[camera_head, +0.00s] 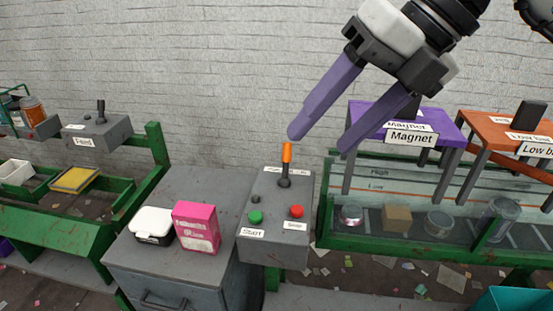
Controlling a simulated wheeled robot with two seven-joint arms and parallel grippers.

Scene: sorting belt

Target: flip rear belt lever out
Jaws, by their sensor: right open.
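The control box (274,225) stands in the middle, beside the right-hand belt. A lever with an orange handle (286,153) stands nearly upright on its rear part; a label behind its base is partly hidden. My right gripper (318,146) reaches down from the top right with its two purple fingers apart and nothing between them. The tip of its left finger is just above and right of the orange handle in the picture; I cannot tell whether they touch. A second box with a dark lever (101,110) stands at the left. My left gripper is not in view.
A green button (256,217) and a red button (297,211) sit on the control box's front. A grey cabinet carries a white case (153,226) and a pink box (196,228). The purple Magnet stand (373,115) and an orange stand (484,124) straddle the belt at right, which carries several items.

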